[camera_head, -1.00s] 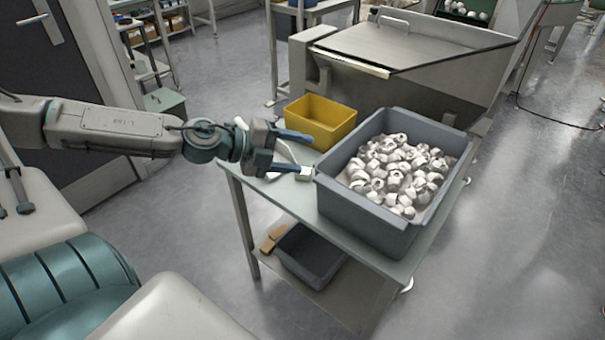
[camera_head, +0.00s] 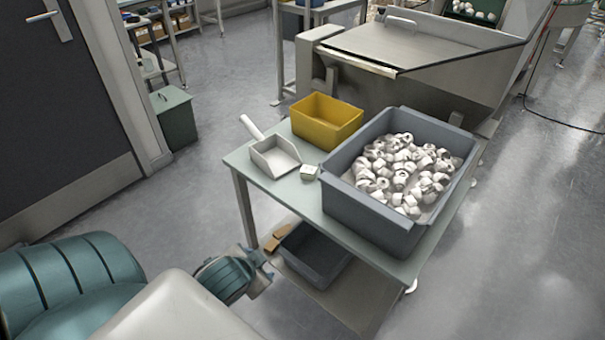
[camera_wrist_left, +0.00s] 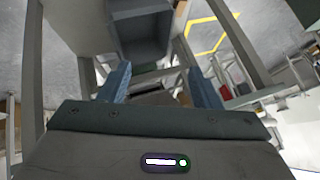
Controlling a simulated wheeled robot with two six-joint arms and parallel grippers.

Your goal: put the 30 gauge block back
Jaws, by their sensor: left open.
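A small pale block (camera_head: 309,172), whitish with a greenish side, sits on the upper shelf of the cart (camera_head: 240,158) between the dustpan-like scoop and the grey crate. I cannot read any marking on it. Brown pieces (camera_head: 277,239) lie on the lower shelf by the dark tub. My left gripper (camera_head: 261,267) is low, beside the cart's near-left leg at about lower-shelf height. In the left wrist view its two blue fingers (camera_wrist_left: 160,84) are apart with nothing between them. My right gripper is not in view.
The grey crate (camera_head: 375,213) of white caps fills the upper shelf's right side. A yellow bin (camera_head: 326,121) and a white scoop (camera_head: 275,157) stand there too. A dark tub (camera_head: 313,255) is on the lower shelf; a grey tub (camera_wrist_left: 140,38) shows beyond my fingers.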

